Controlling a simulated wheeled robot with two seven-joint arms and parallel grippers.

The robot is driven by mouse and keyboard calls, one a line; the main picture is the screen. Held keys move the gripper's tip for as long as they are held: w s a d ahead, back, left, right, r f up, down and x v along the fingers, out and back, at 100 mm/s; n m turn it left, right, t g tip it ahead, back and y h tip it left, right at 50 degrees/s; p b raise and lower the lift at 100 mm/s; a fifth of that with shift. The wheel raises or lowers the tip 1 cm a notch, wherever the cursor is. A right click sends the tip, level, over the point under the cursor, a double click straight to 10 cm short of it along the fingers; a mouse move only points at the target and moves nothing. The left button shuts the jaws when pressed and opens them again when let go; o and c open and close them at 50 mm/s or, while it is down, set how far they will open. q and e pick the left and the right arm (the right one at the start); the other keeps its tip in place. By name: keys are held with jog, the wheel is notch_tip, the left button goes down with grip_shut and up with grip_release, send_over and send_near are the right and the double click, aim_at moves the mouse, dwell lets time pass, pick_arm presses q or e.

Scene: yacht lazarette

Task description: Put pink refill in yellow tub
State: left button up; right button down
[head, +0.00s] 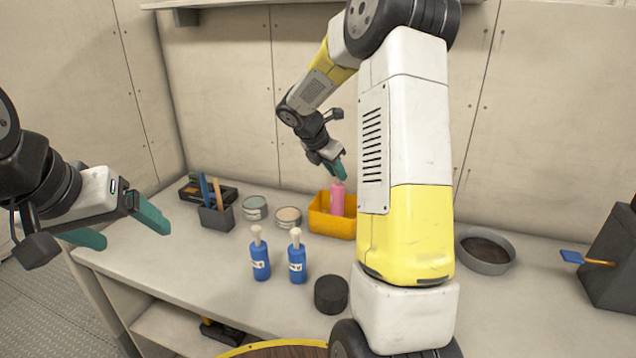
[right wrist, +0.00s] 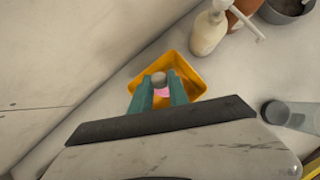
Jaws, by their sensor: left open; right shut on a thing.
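The pink refill (head: 337,199) is a small pink bottle with a pale cap. It is upright, at or inside the yellow tub (head: 322,226) on the bench; I cannot tell if it touches the tub's floor. My right gripper (head: 339,172) is shut on the refill's top from above. In the right wrist view the cap shows between the teal fingers (right wrist: 159,92), over the tub (right wrist: 196,73), with a little pink below. My left gripper (head: 122,228) is open and empty at the left, in front of the bench's left end.
Two blue bottles (head: 260,256) (head: 297,259) with pale tops and a dark round lid (head: 331,294) stand in front of the tub. Two tins (head: 255,207) (head: 288,217) and a tool holder (head: 216,217) are left of it. A grey round dish (head: 485,251) is at right.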

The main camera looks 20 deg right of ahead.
aim_at(336, 183)
jog(key=shift+f, duration=2.05)
jog(key=c, duration=1.3)
grip_release()
jog(key=v, duration=1.2)
jog(key=shift+s+a+r+m+t+y, duration=0.55)
jog(key=shift+s+a+r+m+y, duration=0.7)
jog(key=shift+s+m, duration=2.9)
jog(key=shift+s+a+r+m+t+y, duration=0.65)
jog(key=shift+s+a+m+y, duration=1.1)
jog(key=shift+s+m, duration=2.35)
jog(key=shift+s+a+r+m+t+y, duration=0.75)
jog(key=shift+s+a+m, duration=1.65)
jog(key=shift+s, duration=2.85)
